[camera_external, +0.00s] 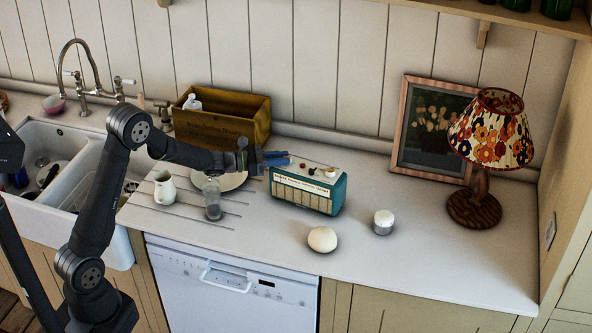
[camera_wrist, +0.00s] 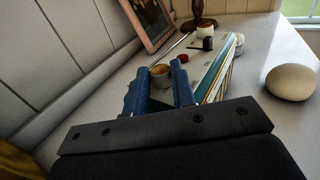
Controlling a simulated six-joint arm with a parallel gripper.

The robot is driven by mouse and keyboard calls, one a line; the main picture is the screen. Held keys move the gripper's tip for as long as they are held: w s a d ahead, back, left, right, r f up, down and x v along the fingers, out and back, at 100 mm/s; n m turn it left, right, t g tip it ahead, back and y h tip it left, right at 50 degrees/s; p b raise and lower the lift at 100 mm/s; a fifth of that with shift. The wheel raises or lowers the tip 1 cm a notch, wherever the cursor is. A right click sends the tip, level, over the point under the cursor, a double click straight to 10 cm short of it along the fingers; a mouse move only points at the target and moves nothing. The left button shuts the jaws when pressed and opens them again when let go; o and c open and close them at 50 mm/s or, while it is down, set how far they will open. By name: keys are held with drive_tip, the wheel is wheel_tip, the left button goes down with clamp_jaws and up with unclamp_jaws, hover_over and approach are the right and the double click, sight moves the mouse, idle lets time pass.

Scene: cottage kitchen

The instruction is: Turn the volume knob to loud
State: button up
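The teal radio (camera_external: 335,197) with a cream front stands on the counter; its top also shows in the wrist view (camera_wrist: 212,68). On its top are a red knob (camera_external: 303,166), a black knob (camera_external: 311,171) and a whitish knob (camera_external: 330,172). In the wrist view a brass-coloured knob (camera_wrist: 160,71) shows between the blue fingertips of my gripper (camera_wrist: 159,78). The gripper is open; I cannot tell whether the fingers touch that knob. In the external view my gripper (camera_external: 275,158) is at the radio's left end and hides the brass knob. No volume marking is readable.
A white egg (camera_external: 322,239) and a small white jar (camera_external: 383,222) stand in front of the radio. A glass (camera_external: 212,205), jug (camera_external: 165,188), plate (camera_external: 234,180) and wooden crate (camera_external: 228,120) are left of it. A lamp (camera_external: 480,190) and picture frame (camera_external: 400,125) stand right.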

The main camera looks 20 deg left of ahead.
drive_tip(key=shift+w+a+m+g+h, duration=0.1)
drive_tip(key=shift+w+m+g+h, duration=0.15)
drive_tip(key=shift+m+g, duration=0.4)
drive_tip(key=shift+m+g+h, duration=0.35)
drive_tip(key=shift+m+g, duration=0.4)
drive_tip(key=shift+g, duration=0.7)
clamp_jaws()
drive_tip(key=o, duration=1)
unclamp_jaws()
drive_tip(key=s+a, duration=0.1)
drive_tip(key=a, duration=0.4)
drive_tip(key=s+a, duration=0.1)
drive_tip(key=a, duration=0.5)
drive_tip(key=s+a, duration=0.1)
drive_tip(key=a, duration=0.5)
drive_tip(key=shift+s, duration=0.15)
